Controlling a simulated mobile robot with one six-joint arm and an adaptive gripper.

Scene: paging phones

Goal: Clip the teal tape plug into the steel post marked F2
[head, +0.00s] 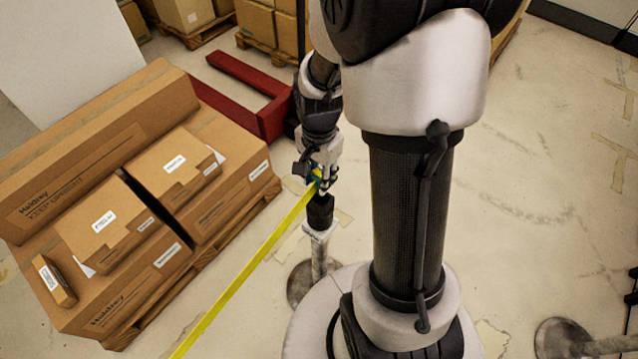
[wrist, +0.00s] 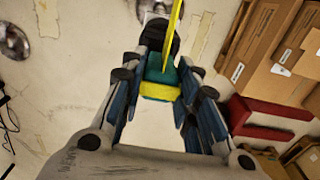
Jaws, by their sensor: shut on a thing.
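My gripper (head: 317,176) is shut on the teal plug (wrist: 163,68), which also has a yellow block on its near side. A yellow tape (head: 246,265) runs from the plug down to the lower left in the head view. A steel post (head: 319,246) with a black head (head: 320,212) stands just below my gripper. The black head also shows just beyond the plug in the wrist view (wrist: 160,38). The fingers hide part of the plug, and I cannot tell whether it touches the head. No F2 marking is readable.
Cardboard boxes (head: 95,215) on a wooden pallet (head: 150,312) stand at the left. A red pallet jack (head: 255,90) is behind my gripper. Another post's round base (head: 562,338) lies at the lower right. The floor at the right is mostly clear.

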